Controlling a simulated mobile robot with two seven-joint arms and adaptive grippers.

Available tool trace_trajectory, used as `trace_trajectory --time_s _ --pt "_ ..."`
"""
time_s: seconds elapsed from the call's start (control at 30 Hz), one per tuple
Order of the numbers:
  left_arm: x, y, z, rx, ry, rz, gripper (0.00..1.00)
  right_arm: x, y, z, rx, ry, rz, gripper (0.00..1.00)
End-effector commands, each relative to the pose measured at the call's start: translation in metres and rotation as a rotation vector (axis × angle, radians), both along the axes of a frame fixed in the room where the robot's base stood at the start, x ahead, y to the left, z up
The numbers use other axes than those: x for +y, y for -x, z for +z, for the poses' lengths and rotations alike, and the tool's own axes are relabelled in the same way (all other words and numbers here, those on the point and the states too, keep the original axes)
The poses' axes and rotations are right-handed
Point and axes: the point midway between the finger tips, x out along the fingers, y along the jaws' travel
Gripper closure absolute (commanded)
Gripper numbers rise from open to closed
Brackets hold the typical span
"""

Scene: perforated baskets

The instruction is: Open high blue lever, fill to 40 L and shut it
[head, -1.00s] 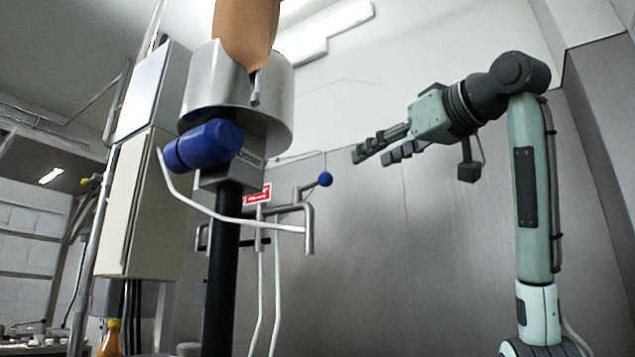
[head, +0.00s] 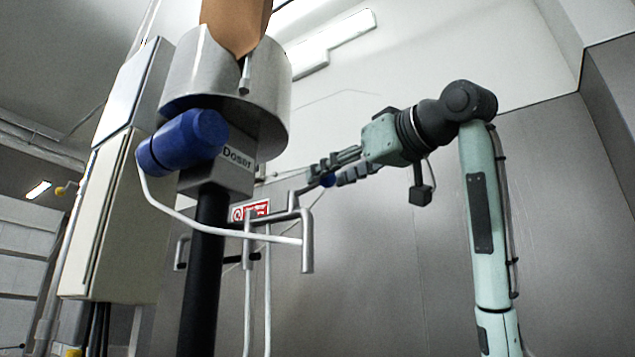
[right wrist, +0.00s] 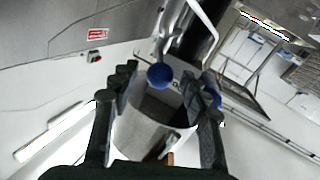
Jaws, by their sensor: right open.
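The lever's blue ball knob (head: 327,181) sits at the end of a thin metal arm by the pipework under the doser. My right gripper (head: 322,172) is open, and its fingertips overlap the knob in the head view, partly hiding it. In the right wrist view the blue knob (right wrist: 159,76) appears between the two spread fingers (right wrist: 165,80). I cannot tell whether they touch it. The doser (head: 236,160) is a grey box with a blue cylinder (head: 183,142) beneath a metal drum (head: 262,95). No litre reading is legible. My left gripper is out of view.
A white curved tube (head: 225,226) runs from the blue cylinder to the metal pipes (head: 307,240). A black post (head: 203,270) stands below the doser. A pale cabinet (head: 122,215) is at left. Bare wall lies right of the pipes.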

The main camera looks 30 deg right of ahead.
Motion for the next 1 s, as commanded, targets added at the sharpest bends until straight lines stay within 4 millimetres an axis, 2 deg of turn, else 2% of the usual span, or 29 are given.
trace_trajectory --time_s 0.1,0.3,0.63,1.0 --pt "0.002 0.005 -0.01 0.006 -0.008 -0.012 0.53 0.002 -0.021 0.0 0.004 0.0 -0.001 0.54" --pt "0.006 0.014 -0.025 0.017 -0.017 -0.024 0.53 0.003 -0.041 0.0 0.001 -0.001 0.0 0.54" --pt "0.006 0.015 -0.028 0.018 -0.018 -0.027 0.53 0.003 -0.045 0.0 -0.001 0.0 -0.001 0.54" --pt "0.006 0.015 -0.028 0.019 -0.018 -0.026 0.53 0.003 -0.045 0.0 0.0 0.0 -0.001 1.0"
